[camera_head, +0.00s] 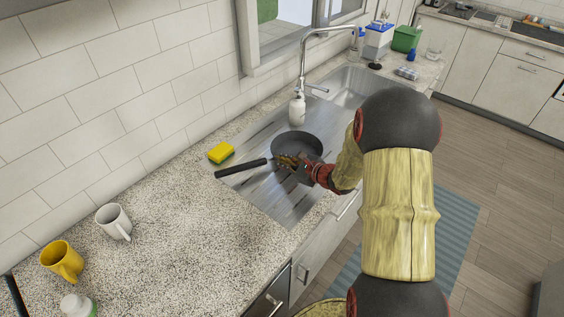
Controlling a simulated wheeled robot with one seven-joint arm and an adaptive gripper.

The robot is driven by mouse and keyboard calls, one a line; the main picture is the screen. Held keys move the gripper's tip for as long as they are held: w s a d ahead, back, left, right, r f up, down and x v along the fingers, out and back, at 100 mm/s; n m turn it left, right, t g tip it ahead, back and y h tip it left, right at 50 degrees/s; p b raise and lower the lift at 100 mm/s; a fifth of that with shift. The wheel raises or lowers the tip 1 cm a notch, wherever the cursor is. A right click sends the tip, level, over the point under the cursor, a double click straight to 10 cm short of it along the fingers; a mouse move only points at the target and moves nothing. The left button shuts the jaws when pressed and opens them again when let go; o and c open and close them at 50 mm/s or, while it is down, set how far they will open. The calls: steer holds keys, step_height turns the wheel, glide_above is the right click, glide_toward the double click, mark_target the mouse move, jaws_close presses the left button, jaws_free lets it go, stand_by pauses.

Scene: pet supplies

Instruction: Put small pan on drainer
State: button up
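The small dark pan (299,141) is on the grooved metal drainer (290,203) beside the sink, or just above it; I cannot tell if it touches. Its black handle (240,168) points left, toward the counter. My gripper (282,161) is at the near edge of the pan, by the base of the handle. The fingertips are small and overlap the pan in this view, so I cannot tell whether they are open or shut on it.
A soap bottle (297,109) stands behind the pan near the tap (302,62). A yellow sponge (221,153) lies left of the drainer. A white mug (114,221) and a yellow mug (62,261) stand on the left counter. The sink basin (347,88) is beyond.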

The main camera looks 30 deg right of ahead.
steer(key=o, duration=0.3)
steer(key=shift+o, duration=0.2)
steer(key=shift+r, duration=0.1)
